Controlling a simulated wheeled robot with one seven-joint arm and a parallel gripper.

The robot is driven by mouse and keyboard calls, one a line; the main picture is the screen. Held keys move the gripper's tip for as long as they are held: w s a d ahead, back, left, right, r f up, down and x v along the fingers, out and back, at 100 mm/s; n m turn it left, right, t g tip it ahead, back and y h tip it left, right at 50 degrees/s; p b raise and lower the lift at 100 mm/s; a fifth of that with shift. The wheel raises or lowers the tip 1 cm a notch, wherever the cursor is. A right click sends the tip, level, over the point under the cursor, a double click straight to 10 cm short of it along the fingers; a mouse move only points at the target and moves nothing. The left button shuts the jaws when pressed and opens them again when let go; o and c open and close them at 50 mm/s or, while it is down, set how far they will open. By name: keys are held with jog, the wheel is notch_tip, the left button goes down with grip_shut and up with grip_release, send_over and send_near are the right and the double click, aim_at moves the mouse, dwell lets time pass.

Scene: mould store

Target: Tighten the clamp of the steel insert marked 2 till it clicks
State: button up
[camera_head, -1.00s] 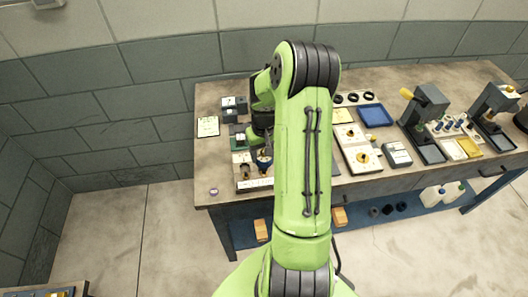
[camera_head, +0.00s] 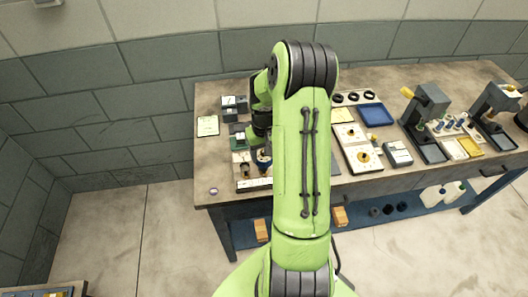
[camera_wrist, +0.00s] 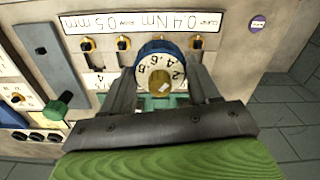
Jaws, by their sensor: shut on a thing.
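In the wrist view my gripper (camera_wrist: 164,78) is shut on a round blue knob (camera_wrist: 145,48) with a white numbered dial face and a brass-coloured centre. One finger lies on each side of it. Behind it a pale strip (camera_wrist: 130,23) reads "CLICK 0.4 Nm" and "0.5 mm". A row of small brass-and-black fittings (camera_wrist: 87,44) lies along the strip. I cannot make out which insert is marked 2; what is under the knob is hidden. In the head view the blue knob (camera_head: 263,161) shows beside my arm, and my fingers cannot be made out.
A purple disc (camera_wrist: 257,25) lies right of the strip.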

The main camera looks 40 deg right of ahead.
jog(key=shift+f+b, duration=0.8)
jog(key=shift+f, duration=0.15)
dwell(0.4)
jog(key=o, duration=0.4)
jog(key=c, duration=0.5)
jog(key=m, duration=0.3)
jog(key=shift+f+b, duration=0.1)
jog(key=shift+b, duration=0.25)
jog(key=shift+m, duration=0.5)
